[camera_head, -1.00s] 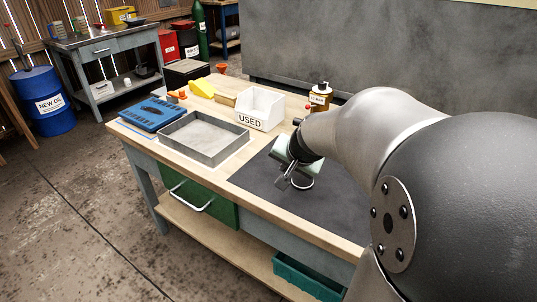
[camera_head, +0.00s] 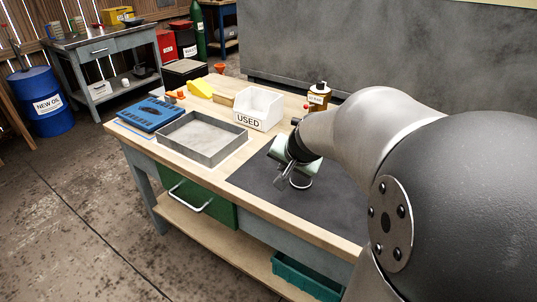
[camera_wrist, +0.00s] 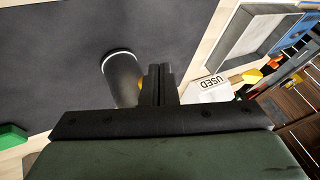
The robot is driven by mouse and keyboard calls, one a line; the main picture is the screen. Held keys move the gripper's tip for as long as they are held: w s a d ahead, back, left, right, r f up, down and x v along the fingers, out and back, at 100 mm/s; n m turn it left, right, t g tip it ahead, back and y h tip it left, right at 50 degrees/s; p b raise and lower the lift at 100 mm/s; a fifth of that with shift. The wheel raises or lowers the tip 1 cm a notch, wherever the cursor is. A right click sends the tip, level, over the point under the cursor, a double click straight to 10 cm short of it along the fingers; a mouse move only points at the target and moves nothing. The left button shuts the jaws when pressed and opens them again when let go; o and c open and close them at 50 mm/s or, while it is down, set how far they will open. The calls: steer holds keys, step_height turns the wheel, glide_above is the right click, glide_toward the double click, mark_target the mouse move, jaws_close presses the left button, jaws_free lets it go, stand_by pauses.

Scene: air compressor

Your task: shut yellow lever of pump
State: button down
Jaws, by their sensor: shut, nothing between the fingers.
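The pump (camera_wrist: 120,82) shows in the wrist view as a dark cylinder with a pale rim, standing over the dark mat. A small yellow patch (camera_wrist: 140,84), probably the lever, shows between the cylinder and my fingers, which hide most of it. My gripper (camera_wrist: 160,70) is shut and empty, its fingers close beside the pump; I cannot tell whether they touch. In the head view my gripper (camera_head: 282,184) is low over the mat, next to the pump's pale round rim (camera_head: 302,184). My wrist hides the rest of the pump there.
The black mat (camera_head: 250,182) is clear around the pump. To its left are a grey metal tray (camera_head: 202,157), a white bin marked USED (camera_head: 247,122) and a blue case (camera_head: 152,115). A brown bottle (camera_head: 319,97) stands behind my arm. A grey wall (camera_head: 400,50) rises behind the bench.

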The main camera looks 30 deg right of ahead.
steer(key=shift+d, duration=0.15)
steer(key=shift+d+b, duration=0.55)
steer(key=shift+d, duration=0.15)
steer(key=s+a+r+p, duration=0.5)
steer(key=s+r+p, duration=0.2)
steer(key=p, duration=0.3)
steer(key=shift+s+a+r, duration=0.15)
steer(key=shift+a+r, duration=0.2)
steer(key=shift+r, duration=0.5)
